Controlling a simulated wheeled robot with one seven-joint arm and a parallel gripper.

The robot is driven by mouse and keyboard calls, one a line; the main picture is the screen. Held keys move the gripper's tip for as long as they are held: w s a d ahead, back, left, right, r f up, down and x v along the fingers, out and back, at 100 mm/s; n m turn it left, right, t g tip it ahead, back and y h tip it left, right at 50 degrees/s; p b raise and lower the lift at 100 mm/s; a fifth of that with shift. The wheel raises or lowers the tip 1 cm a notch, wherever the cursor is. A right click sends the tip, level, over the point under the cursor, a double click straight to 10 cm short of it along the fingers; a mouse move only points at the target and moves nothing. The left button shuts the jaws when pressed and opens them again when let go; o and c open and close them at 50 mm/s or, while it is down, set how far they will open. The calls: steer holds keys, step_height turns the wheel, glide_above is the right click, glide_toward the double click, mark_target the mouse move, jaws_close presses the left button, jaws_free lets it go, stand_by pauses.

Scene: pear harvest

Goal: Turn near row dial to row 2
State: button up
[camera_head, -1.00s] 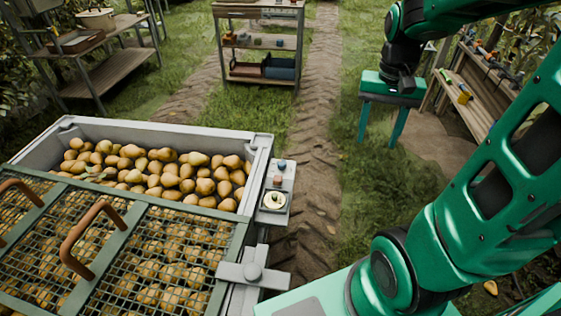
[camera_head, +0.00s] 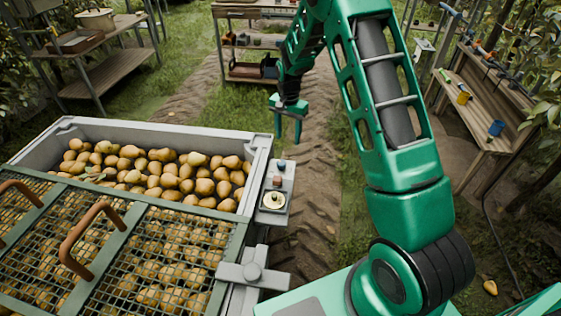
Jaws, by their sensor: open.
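A round cream dial (camera_head: 274,201) sits on a small grey control panel (camera_head: 288,187) fixed to the right side of the pear bin. A dark mark shows at its middle; its setting is too small to read. My gripper (camera_head: 288,132) hangs above and beyond the panel in the picture, fingers pointing down. The two green fingers are apart with nothing between them. The gripper is clear of the dial and touches nothing that I can see.
A blue button (camera_head: 281,166) and a reddish button (camera_head: 277,181) sit beyond the dial. The grey bin (camera_head: 165,131) holds many pears, partly under a mesh lid (camera_head: 120,245). A grey cross-shaped latch (camera_head: 252,272) is nearer me. Dirt track lies right of the panel.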

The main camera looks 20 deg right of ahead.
mark_target(281, 162)
steer(key=f, duration=0.4)
steer(key=w+a+f, duration=0.1)
steer(key=f, duration=0.4)
steer(key=w+f, duration=0.1)
steer(key=f, duration=0.4)
steer(key=shift+a+f, duration=0.15)
steer(key=shift+a, duration=0.2)
steer(key=c, duration=1)
